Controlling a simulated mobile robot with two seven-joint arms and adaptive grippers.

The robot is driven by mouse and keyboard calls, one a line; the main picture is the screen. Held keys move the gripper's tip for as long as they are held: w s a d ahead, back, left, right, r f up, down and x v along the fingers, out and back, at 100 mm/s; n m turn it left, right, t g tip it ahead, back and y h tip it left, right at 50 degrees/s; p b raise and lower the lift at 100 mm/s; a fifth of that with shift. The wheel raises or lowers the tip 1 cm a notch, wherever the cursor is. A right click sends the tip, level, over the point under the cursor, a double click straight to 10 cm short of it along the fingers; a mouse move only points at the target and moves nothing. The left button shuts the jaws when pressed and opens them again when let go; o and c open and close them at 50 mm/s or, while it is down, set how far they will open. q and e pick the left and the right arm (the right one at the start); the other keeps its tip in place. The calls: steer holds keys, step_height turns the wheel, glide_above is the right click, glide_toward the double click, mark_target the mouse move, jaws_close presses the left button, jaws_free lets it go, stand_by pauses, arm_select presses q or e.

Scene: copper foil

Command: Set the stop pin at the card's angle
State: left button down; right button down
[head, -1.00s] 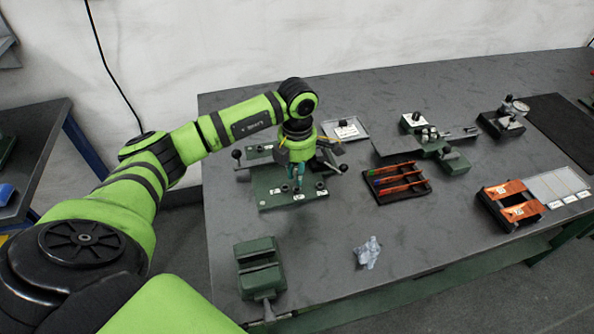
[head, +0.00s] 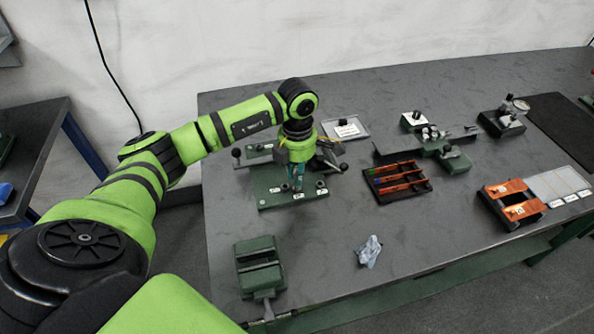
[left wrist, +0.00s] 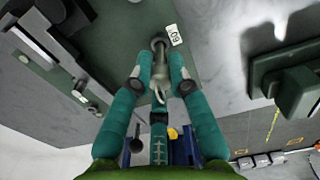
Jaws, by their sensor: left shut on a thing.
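The green bending fixture plate (head: 275,196) lies on the bench at centre left, with dark holes and small white number labels along its front. My left gripper (head: 297,184) points straight down over the labelled front part of the plate. In the left wrist view its teal fingers (left wrist: 161,84) are shut on a grey stop pin (left wrist: 159,62), beside a label (left wrist: 174,35) that seems to read 60. I cannot tell how far the pin sits in a hole. A white card (head: 346,130) lies behind the gripper; its writing is too small to read. My right gripper is out of view.
A green vise (head: 260,266) and a crumpled cloth (head: 368,251) are near the front edge. An orange-topped holder (head: 512,203) stands at right. The bench between plate and cloth is clear.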

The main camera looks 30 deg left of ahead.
arm_select(q)
steer(key=shift+f+b, duration=0.95)
steer(key=shift+f, duration=0.2)
stand_by(1.1)
steer(key=c, duration=1.5)
jaws_free()
steer(key=shift+r, duration=0.1)
steer(key=shift+r+p, duration=0.9)
steer(key=shift+r, duration=0.55)
steer(key=o, duration=0.6)
steer(key=shift+c, duration=0.2)
steer(key=shift+r, duration=0.1)
steer(key=shift+r+p, duration=1.2)
steer(key=shift+r, duration=0.7)
